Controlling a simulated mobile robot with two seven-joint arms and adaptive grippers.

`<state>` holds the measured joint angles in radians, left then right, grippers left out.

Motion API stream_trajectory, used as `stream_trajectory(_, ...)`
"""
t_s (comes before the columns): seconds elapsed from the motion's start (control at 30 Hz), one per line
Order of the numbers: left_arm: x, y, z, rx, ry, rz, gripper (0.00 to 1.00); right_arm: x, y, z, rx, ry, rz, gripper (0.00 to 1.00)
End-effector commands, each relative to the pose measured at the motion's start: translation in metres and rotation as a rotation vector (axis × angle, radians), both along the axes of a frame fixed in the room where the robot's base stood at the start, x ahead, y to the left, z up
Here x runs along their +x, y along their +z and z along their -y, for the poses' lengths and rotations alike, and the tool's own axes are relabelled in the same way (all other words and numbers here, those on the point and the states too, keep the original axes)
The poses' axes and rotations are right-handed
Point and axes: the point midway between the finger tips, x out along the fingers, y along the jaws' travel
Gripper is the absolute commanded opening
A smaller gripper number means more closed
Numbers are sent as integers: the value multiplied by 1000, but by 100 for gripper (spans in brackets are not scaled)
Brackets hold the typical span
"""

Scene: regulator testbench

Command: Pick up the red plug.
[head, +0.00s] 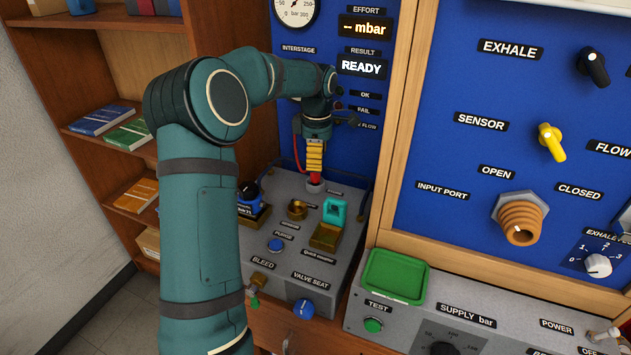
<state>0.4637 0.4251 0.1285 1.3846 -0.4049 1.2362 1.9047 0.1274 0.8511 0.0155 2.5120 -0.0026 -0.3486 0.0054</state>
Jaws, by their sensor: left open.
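The red plug (315,185) shows as a small red piece low on the back of the grey bench unit (274,262), under a yellow ribbed upright piece. My left gripper (317,140) is directly above it at the end of the teal arm, open and pointing down. The fingers are small and partly hidden, and I cannot tell whether they touch the plug or the yellow piece. A thin red line (297,145) runs beside the wrist. My right gripper is not in view.
A teal fitting (335,211) on a brass block, a brass ring (297,209) and a blue-black knob (248,191) stand close by. A green tray (394,277) is to the right. A wooden shelf (106,130) stands left, and blue panels rise behind.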

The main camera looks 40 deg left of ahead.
Motion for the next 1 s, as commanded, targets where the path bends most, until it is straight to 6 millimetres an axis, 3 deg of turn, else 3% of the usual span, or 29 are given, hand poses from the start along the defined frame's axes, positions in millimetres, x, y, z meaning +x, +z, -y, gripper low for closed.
stream_trajectory(0.17,-3,-10,0,-1,2,-1,61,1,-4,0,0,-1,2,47)
stream_trajectory(0.47,-9,-51,1,-2,1,-2,61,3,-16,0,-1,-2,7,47)
stream_trajectory(0.73,-8,-53,1,-1,0,1,61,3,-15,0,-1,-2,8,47)
stream_trajectory(0.77,-8,-53,1,-1,0,1,56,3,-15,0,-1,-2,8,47)
stream_trajectory(0.9,-8,-53,1,-1,0,1,7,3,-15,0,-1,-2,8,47)
stream_trajectory(0.93,-8,-53,1,-1,0,1,0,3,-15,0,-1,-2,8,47)
stream_trajectory(1.0,-8,-53,1,-1,0,1,0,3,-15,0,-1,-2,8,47)
